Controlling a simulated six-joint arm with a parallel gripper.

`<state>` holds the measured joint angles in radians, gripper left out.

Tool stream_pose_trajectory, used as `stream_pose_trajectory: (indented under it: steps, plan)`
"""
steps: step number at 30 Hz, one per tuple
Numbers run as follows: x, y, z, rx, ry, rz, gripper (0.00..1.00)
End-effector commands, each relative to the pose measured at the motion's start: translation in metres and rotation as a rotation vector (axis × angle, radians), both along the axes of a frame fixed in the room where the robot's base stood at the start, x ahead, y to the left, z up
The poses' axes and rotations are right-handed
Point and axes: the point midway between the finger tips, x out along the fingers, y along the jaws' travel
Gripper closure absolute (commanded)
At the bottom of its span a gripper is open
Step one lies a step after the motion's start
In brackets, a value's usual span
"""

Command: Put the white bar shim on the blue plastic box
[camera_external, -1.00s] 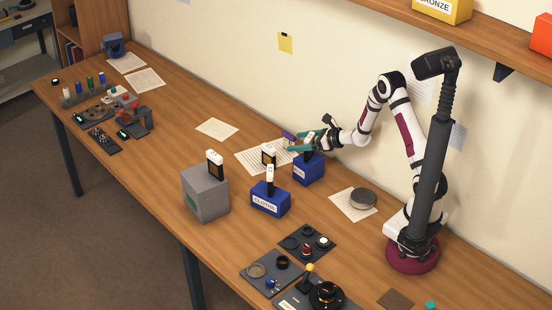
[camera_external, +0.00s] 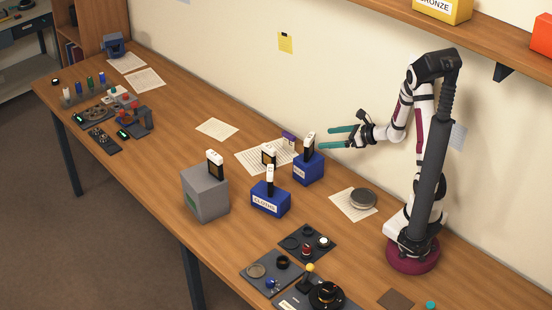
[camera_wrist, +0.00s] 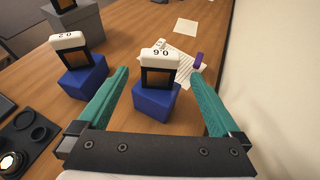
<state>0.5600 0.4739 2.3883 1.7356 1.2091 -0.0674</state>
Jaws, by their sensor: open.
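A black-framed piece with a white bar top marked 0.6 (camera_wrist: 160,55) stands upright on a blue box (camera_wrist: 156,101); in the external view the piece (camera_external: 309,146) and its box (camera_external: 308,171) are right of centre. A similar white-topped piece (camera_external: 270,178) stands on the front blue box (camera_external: 270,201), and another (camera_external: 215,164) on a grey block (camera_external: 205,193). A further white-topped piece (camera_external: 268,153) stands behind on or near paper. I cannot tell which is the named shim. My gripper (camera_external: 324,137) is open and empty, right of and apart from the rear blue box.
A purple object (camera_external: 289,138) lies by the paper behind the boxes. A round grey disc (camera_external: 363,198) sits on paper at right. Dark trays with parts (camera_external: 306,243) are in front. The wall runs close along the back of the table.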

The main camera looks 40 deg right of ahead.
Motion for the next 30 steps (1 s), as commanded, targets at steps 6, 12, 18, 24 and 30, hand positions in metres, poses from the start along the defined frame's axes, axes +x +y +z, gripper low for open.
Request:
stream_pose_trajectory:
  steps: [6, 12, 18, 24, 30]
  plan:
    - [-0.014, 0.049, 0.028, -0.074, -0.051, 0.218, 0.00]
    - [-0.182, 0.181, 0.070, -0.579, -0.182, 1.240, 0.00]
    - [-0.283, 0.124, 0.053, -1.159, -0.124, 1.828, 0.00]
    - [-0.292, 0.098, 0.052, -1.317, -0.078, 1.927, 0.00]
    - [-0.292, 0.098, 0.052, -1.313, -0.078, 1.925, 0.00]
